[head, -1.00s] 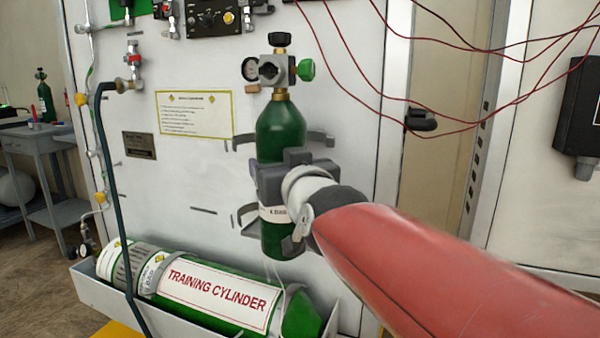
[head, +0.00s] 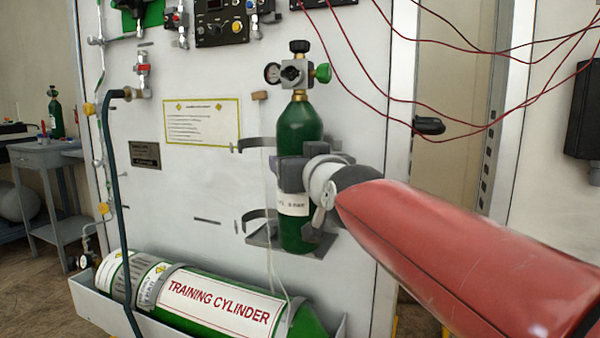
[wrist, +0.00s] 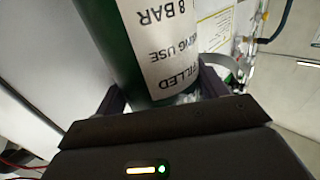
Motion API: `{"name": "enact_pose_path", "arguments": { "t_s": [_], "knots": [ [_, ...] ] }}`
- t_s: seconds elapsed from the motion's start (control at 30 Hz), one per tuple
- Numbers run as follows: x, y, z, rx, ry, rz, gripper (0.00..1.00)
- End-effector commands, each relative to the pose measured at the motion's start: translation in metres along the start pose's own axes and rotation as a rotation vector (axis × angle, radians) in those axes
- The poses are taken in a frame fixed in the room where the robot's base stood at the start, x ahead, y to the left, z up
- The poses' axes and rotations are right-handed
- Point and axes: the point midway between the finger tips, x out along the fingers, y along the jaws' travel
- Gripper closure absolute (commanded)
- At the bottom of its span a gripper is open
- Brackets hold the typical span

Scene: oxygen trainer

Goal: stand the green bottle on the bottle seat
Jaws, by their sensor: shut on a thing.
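The green bottle (head: 298,133) is upright in the head view, with a valve and gauge (head: 293,73) on top and a white label low on its body. My gripper (head: 293,174) is shut around its middle. The bottle seat (head: 262,238) is a small grey shelf on the white panel, with clamp arms above it. The bottle's base is over or on the seat; I cannot tell whether it touches. In the wrist view the bottle (wrist: 108,40) and its label fill the space between my fingers.
A large green training cylinder (head: 240,312) lies in a white trough (head: 95,303) below the seat. A dark hose (head: 113,200) hangs at left. Red wires (head: 375,90) hang at upper right. A grey side table (head: 40,155) stands at far left.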

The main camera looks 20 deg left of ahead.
Motion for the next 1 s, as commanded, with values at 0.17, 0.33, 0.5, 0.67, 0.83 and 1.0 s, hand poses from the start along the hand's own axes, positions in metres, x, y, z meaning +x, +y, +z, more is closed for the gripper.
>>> {"name": "enact_pose_path", "arguments": {
  "t_s": [0.17, 0.33, 0.5, 0.67, 0.83, 1.0],
  "knots": [
    [0.004, 0.005, -0.004, 0.0, 0.016, 0.002, 0.99],
    [0.008, 0.009, -0.004, -0.001, 0.017, 0.001, 0.99],
    [0.013, 0.014, -0.004, -0.002, 0.017, 0.003, 0.99],
    [0.02, 0.02, -0.004, -0.001, 0.017, 0.003, 0.99],
    [0.027, 0.025, -0.004, -0.002, 0.017, 0.003, 0.99],
    [0.031, 0.029, -0.002, -0.002, 0.016, 0.002, 0.99]
  ]
}}
